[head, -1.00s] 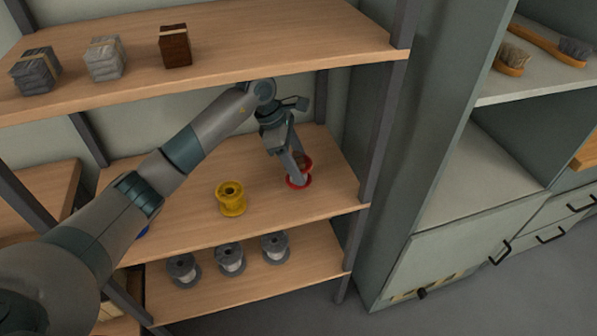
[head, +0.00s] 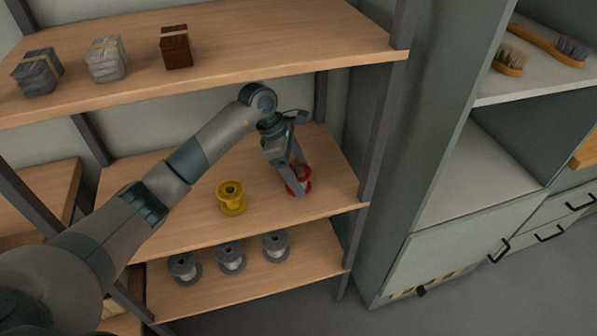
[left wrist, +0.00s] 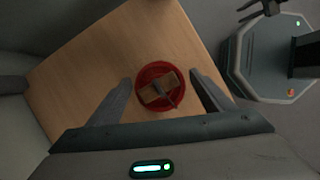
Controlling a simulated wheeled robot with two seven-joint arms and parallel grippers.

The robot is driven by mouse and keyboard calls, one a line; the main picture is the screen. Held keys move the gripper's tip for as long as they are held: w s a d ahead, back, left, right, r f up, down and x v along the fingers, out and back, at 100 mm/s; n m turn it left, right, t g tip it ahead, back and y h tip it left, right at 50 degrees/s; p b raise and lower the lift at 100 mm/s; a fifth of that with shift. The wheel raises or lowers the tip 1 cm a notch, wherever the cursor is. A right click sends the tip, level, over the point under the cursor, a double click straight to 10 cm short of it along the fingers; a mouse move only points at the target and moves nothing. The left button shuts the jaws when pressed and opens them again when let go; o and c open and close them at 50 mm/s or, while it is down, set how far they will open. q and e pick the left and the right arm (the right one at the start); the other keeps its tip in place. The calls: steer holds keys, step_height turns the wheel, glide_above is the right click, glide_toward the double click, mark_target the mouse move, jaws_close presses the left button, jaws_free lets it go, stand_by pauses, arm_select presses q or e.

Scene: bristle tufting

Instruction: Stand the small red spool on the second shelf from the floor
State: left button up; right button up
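The small red spool (head: 306,184) stands upright on the middle shelf (head: 265,205), the one above the shelf with grey spools. It also shows from above in the left wrist view (left wrist: 150,98), with a brown bar across its top. My left gripper (head: 297,178) reaches down over it, one finger in front and one behind. In the left wrist view the fingers (left wrist: 163,92) are spread, with a gap on each side of the spool. My right gripper (left wrist: 243,13) shows small and dark at the top right of the left wrist view, its fingers apart.
A yellow spool (head: 231,198) stands left of the red one. Several grey spools (head: 230,258) stand on the shelf below. The upper shelf (head: 250,60) passes close above my left wrist and holds bundled blocks (head: 107,60). A rack post (head: 378,130) and cabinet (head: 430,170) stand to the right.

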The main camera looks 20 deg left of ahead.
arm_select(q)
steer(key=shift+r, duration=0.1)
steer(key=shift+a+r, duration=0.1)
steer(key=shift+r, duration=0.05)
steer(key=shift+a+r, duration=0.2)
steer(key=shift+r, duration=0.15)
steer(key=b+v, duration=0.1)
steer(key=v, duration=0.5)
steer(key=shift+r, duration=0.25)
arm_select(e)
steer(key=shift+s+d+f+g, duration=0.45)
steer(key=shift+s+d+g, duration=0.1)
steer(key=shift+d, duration=0.1)
steer(key=shift+s, duration=0.1)
